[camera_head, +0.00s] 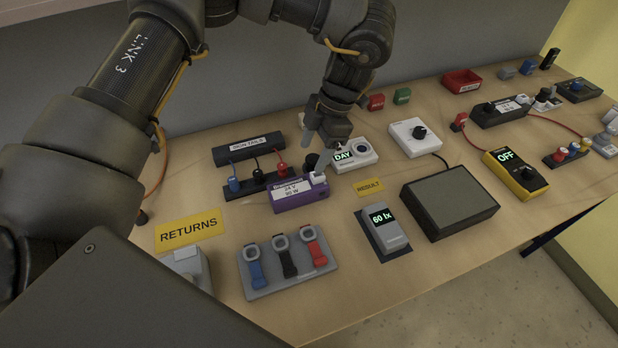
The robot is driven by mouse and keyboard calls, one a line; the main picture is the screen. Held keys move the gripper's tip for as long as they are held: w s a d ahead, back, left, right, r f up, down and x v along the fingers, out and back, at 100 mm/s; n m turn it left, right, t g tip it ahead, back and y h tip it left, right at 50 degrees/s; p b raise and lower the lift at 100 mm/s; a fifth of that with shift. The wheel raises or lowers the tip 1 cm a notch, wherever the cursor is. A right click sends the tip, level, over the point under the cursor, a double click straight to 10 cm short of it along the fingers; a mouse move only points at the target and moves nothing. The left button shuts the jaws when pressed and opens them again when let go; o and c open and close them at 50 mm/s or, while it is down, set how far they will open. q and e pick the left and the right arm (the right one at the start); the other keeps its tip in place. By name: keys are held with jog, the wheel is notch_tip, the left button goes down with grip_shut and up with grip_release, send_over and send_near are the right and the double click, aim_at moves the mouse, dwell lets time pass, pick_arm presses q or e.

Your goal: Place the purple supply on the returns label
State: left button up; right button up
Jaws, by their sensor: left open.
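The purple supply (299,199), with a white label reading 24 V 90 W, sits on the table left of centre. The yellow returns label (190,232) lies flat to its left, apart from it, with its visible face bare. My left gripper (318,149) points down just behind and above the supply, near its right end. It is open and I see nothing held in it. The exact gap between its fingers and the supply is hard to tell. My right gripper is not in view.
A strip with blue, black and red plugs (258,182) stands close behind the supply. A grey rack of coloured leads (288,262) is in front. The DAY box (355,154) is to the right. A grey block (188,268) stands in front of the returns label.

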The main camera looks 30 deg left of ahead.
pick_arm(q)
send_over(299, 185)
jog(key=s+d, duration=0.1)
jog(key=s, duration=0.1)
notch_tip(299, 185, down, 3)
jog(key=shift+s+r, duration=0.1)
jog(key=shift+r, duration=0.05)
jog(key=shift+w+f, duration=0.9)
jog(key=shift+w, duration=0.2)
jog(key=shift+w+f+p, duration=0.3)
jog(key=shift+w+f, duration=0.1)
jog(key=shift+w, duration=0.25)
jog(key=shift+p+x, duration=0.5)
jog(key=shift+x, duration=0.35)
jog(key=shift+s+a+f+p, duration=0.15)
jog(key=shift+s+f, duration=0.15)
jog(key=shift+f, duration=0.2)
jog(key=shift+s+a+f+p, duration=0.1)
jog(key=shift+s+f+p, duration=0.05)
jog(key=shift+s+f, duration=0.3)
jog(key=shift+w+a+f, duration=0.1)
jog(key=shift+w+f, duration=0.2)
jog(key=shift+f, duration=0.25)
jog(key=shift+s+r, duration=0.1)
jog(key=shift+s, duration=0.05)
jog(key=c, duration=1)
jog(key=shift+c, duration=0.8)
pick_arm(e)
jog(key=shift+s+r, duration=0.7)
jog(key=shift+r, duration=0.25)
